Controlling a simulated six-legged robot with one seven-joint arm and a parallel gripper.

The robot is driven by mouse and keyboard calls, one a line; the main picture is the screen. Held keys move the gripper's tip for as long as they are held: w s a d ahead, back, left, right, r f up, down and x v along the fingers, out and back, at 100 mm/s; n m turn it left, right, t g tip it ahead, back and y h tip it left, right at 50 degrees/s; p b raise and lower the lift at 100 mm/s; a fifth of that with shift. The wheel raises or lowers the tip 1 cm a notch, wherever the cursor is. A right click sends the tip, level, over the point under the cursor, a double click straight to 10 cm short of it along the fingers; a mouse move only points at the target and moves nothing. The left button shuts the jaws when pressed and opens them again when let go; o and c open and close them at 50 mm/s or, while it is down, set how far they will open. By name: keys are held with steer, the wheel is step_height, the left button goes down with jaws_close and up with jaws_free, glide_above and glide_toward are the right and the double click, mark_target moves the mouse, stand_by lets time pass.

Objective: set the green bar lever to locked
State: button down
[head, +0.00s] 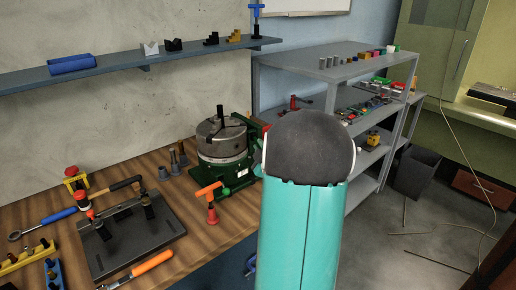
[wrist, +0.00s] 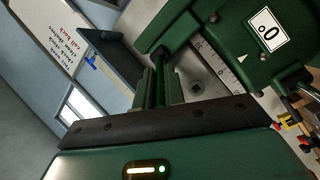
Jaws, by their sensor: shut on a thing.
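The green bar lever (wrist: 160,72) is a thin dark green bar in the wrist view, running up to the green housing of a rotary table (wrist: 225,50). My gripper (wrist: 160,88) is shut on the lever, with one finger on each side of it. The housing carries a white plate marked 0° (wrist: 267,32), seen upside down, and a graduated scale. In the head view the rotary table (head: 225,165) stands on the bench with a grey round chuck on top. There my arm hides the lever and the fingers. I cannot tell the lever's set position.
The wooden bench (head: 150,190) holds a black fixture plate (head: 130,235), an orange-handled lever (head: 210,195), grey pegs (head: 178,158) and hand tools. A blue wall shelf (head: 120,70) is above. A grey shelf rack (head: 330,70) with small parts stands behind my arm. Open floor lies at right.

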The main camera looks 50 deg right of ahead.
steer(key=shift+s+d+n+t+y, duration=0.25)
steer(key=shift+d+n+t+y, duration=0.45)
steer(key=shift+n+y, duration=1.1)
steer(key=shift+s+d+n+t+y, duration=0.25)
steer(key=shift+d+n+y, duration=0.85)
steer(key=shift+y, duration=1.45)
steer(key=shift+s+d+n+t+y, duration=0.2)
steer(key=shift+d+n+t+y, duration=0.35)
steer(key=shift+d+n+y, duration=1.15)
steer(key=shift+a+y, duration=0.45)
steer(key=shift+a, duration=0.25)
steer(key=c, duration=1.5)
jaws_free()
steer(key=shift+w+m, duration=0.1)
steer(key=shift+m, duration=0.2)
steer(key=s, duration=0.4)
steer(key=s+d, duration=0.1)
steer(key=s, duration=0.4)
steer(key=s+d, duration=0.1)
steer(key=s, duration=0.3)
steer(key=shift+s, duration=0.4)
